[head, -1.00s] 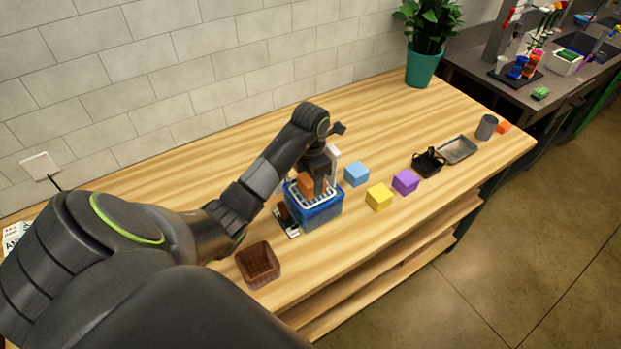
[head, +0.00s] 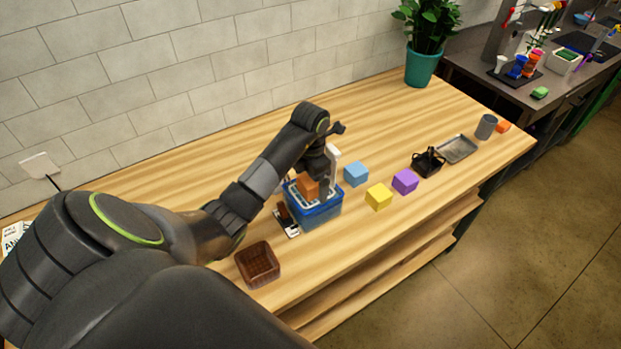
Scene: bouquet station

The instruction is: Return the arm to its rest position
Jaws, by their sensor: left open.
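My left arm reaches in from the left over the wooden table. My left gripper (head: 322,184) is at the blue basket (head: 318,216), low over its top, and it is open. An orange-brown block (head: 307,187) is at the basket's top, beside the fingers; I cannot tell whether they touch it. The fingertips are partly hidden by the wrist and the block. My right gripper is not in view.
A brown basket (head: 258,264) stands at the front edge. Blue (head: 356,173), yellow (head: 379,197) and purple (head: 405,181) blocks lie right of the blue basket. A black caddy (head: 428,163), a metal tray (head: 457,149) and a potted plant (head: 424,45) are farther right. The table's back middle is clear.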

